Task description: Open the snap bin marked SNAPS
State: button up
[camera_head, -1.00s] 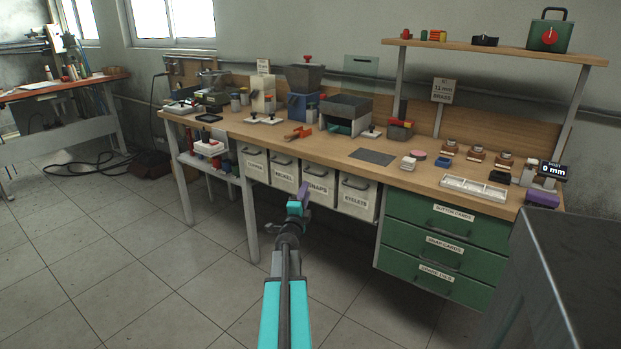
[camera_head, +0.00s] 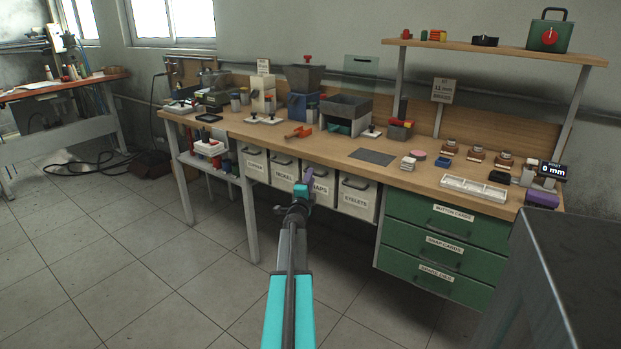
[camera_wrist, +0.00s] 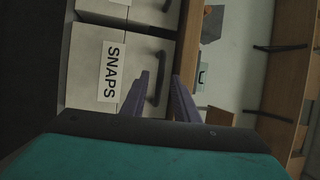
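The SNAPS bin (camera_head: 322,201) is a pale bin with a dark handle under the bench, between the NICKEL and EYELETS bins. It looks shut, flush with its neighbours. My gripper (camera_head: 306,182) is in front of it and hides part of its label. In the wrist view the bin front (camera_wrist: 83,72) shows sideways with its SNAPS label (camera_wrist: 112,72). Its dark handle (camera_wrist: 160,82) shows between the two purple fingers of my open gripper (camera_wrist: 161,78). I cannot tell whether a finger touches the handle.
The NICKEL bin (camera_head: 284,176) is to the left and the EYELETS bin (camera_head: 356,203) to the right. Green drawers (camera_head: 440,254) stand further right. The wooden bench top (camera_head: 330,150) overhangs the bins. The tiled floor in front is clear.

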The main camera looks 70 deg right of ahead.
jog(key=shift+x, duration=0.8)
